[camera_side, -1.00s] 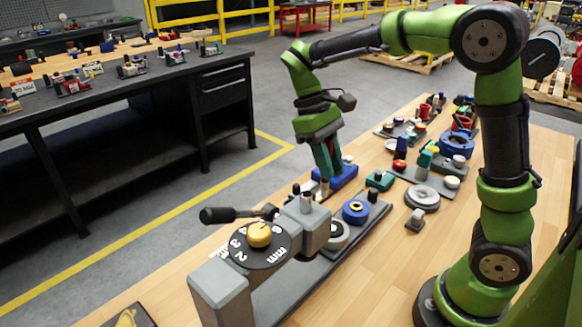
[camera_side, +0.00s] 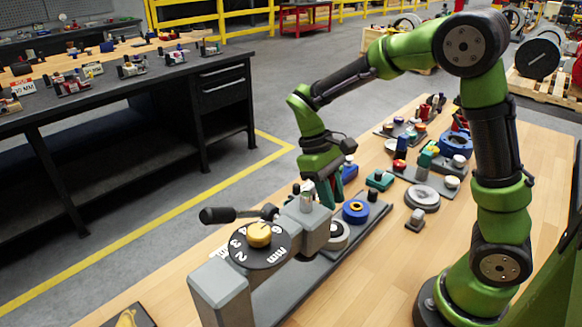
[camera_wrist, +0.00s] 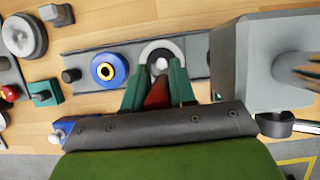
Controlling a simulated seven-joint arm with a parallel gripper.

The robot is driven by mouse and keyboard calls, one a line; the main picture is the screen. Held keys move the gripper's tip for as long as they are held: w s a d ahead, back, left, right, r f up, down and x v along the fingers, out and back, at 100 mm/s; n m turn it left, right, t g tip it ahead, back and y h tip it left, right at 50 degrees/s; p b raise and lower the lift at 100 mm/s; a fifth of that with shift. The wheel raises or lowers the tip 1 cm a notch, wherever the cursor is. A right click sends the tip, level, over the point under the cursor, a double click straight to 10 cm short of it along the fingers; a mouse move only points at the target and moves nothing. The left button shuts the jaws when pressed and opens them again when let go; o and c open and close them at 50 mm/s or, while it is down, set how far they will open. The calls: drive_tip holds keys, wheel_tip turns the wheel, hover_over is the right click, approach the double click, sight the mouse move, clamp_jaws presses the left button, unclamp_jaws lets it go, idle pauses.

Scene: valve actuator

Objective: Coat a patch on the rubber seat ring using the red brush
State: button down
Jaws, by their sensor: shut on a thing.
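My gripper (camera_wrist: 158,88) is shut on the red brush (camera_wrist: 157,95), which shows as a red wedge between the green fingers in the wrist view. Just beyond the fingertips is a pale round part with a dark ring (camera_wrist: 148,54), likely the rubber seat ring. It stands on the grey rail and shows in the side view (camera_side: 339,236). The brush tip overlaps it in the wrist view; I cannot tell whether they touch. In the side view my gripper (camera_side: 329,200) is low behind the grey block, and the brush is mostly hidden.
A grey block (camera_side: 300,226) with a black lever (camera_side: 232,214) and yellow-knobbed dial (camera_side: 259,247) stands close by my gripper. A blue ring with a yellow centre (camera_wrist: 108,72) sits on the same rail. Several small fixtures lie farther back.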

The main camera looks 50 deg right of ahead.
drive_tip(key=shift+s, duration=2.3)
drive_tip(key=shift+w, duration=2.9)
drive_tip(key=shift+w+d, duration=0.1)
drive_tip(key=shift+d, duration=0.25)
drive_tip(key=shift+s, duration=3.05)
drive_tip(key=w, duration=0.5)
drive_tip(key=shift+w, duration=0.35)
drive_tip(key=shift+w+r, duration=0.1)
drive_tip(key=shift+w, duration=0.15)
drive_tip(key=shift+s+r, duration=0.1)
drive_tip(key=shift+r, duration=3.9)
